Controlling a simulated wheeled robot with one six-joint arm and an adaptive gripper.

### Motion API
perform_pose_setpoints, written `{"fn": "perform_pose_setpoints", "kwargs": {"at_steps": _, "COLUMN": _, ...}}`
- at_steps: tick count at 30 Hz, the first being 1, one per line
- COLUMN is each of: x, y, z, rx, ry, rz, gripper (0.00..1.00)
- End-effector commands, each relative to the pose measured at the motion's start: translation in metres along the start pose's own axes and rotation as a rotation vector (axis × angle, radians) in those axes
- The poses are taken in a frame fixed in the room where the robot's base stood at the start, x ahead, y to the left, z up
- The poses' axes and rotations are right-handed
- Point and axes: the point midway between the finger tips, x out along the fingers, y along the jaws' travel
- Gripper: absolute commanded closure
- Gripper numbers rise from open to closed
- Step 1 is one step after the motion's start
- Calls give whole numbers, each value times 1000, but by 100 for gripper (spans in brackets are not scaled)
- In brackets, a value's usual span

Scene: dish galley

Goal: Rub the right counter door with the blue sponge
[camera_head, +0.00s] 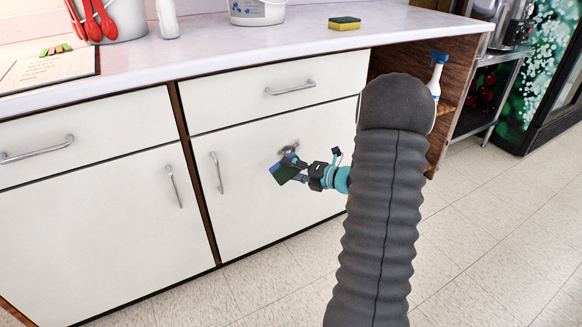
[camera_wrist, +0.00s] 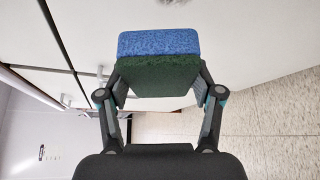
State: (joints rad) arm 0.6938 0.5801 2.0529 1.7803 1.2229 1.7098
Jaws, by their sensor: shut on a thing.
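My gripper (camera_head: 291,167) is shut on the blue sponge (camera_head: 284,172), which has a dark green side. In the wrist view the sponge (camera_wrist: 158,46) sits between both fingers, its blue face turned towards the door. The right counter door (camera_head: 245,205) is white with a vertical metal handle at its left. A dark grey smudge (camera_head: 289,149) marks the door just above the sponge. The sponge is in front of the door close to the smudge; I cannot tell whether it touches. My arm hides the door's right edge.
A yellow-green sponge (camera_head: 344,23), a white bucket (camera_head: 257,11) and a pot with red utensils (camera_head: 118,22) stand on the countertop. A spray bottle (camera_head: 437,76) stands in the open wooden compartment at right. The tiled floor (camera_head: 480,235) at right is clear.

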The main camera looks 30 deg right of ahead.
Motion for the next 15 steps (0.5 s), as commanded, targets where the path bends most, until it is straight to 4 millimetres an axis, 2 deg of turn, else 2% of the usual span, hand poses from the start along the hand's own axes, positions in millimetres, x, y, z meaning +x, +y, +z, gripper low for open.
{"fn": "perform_pose_setpoints", "kwargs": {"at_steps": 15, "x": 36, "y": -3, "z": 26, "rx": 1, "ry": -6, "rz": -3, "gripper": 78}}
